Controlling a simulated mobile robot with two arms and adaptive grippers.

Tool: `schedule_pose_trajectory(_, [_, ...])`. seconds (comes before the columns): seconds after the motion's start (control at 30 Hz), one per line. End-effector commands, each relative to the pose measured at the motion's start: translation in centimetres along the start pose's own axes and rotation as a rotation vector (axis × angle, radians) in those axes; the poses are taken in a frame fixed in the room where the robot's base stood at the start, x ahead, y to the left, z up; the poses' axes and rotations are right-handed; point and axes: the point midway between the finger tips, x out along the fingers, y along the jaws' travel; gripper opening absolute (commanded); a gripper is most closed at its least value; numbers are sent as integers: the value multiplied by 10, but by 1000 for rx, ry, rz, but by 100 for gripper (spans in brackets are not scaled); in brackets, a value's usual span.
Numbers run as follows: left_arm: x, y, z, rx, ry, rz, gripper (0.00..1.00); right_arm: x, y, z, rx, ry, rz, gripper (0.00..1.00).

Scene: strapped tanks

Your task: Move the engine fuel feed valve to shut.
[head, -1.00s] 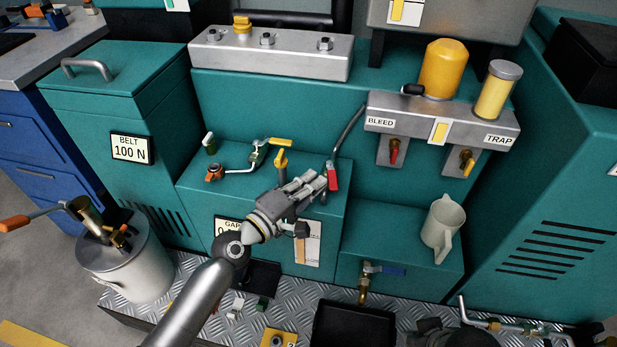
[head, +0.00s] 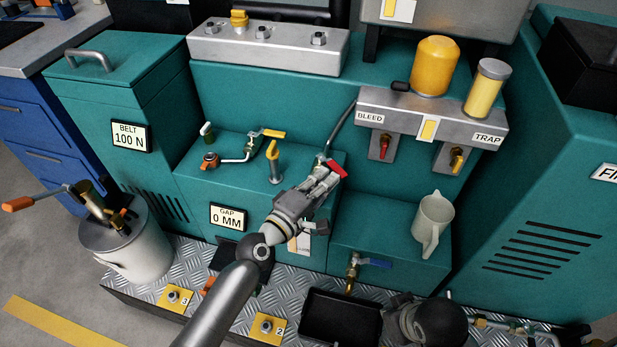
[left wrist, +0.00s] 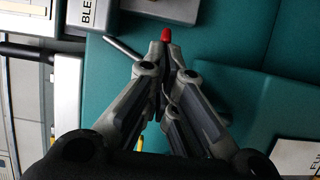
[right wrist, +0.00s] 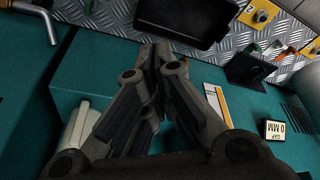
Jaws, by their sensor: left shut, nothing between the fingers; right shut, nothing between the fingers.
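The red-handled lever valve (head: 337,168) is on the teal block at the end of a grey pipe; which valve is the engine fuel feed is not readable. Its handle points to the right and slightly down. My left gripper (head: 328,180) is shut and empty, its fingertips at the red handle, seemingly touching it. In the left wrist view the red tip (left wrist: 166,35) shows just beyond the closed fingertips (left wrist: 165,62). My right gripper is shut and empty in the right wrist view (right wrist: 157,55), over the teal block near a black tray.
BLEED (head: 381,146) and TRAP (head: 457,158) valves hang from the filter bracket. A jug (head: 432,220) stands at right above a blue-handled tap (head: 374,263). A black drip tray (head: 340,318) lies below.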

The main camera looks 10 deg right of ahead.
Motion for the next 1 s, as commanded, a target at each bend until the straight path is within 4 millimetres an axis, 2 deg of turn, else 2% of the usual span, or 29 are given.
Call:
schedule_pose_trajectory(0.43, [29, 0, 22, 0, -2, 2, 0, 6, 0, 1, -1, -5, 0, 0])
schedule_pose_trajectory(0.73, [44, 0, 28, -1, -2, 1, 0, -9, 0, -4, 0, 16, -1, 0])
schedule_pose_trajectory(1.0, [50, 0, 30, 0, -2, 0, 0, -14, -1, 3, 1, 3, -2, 0])
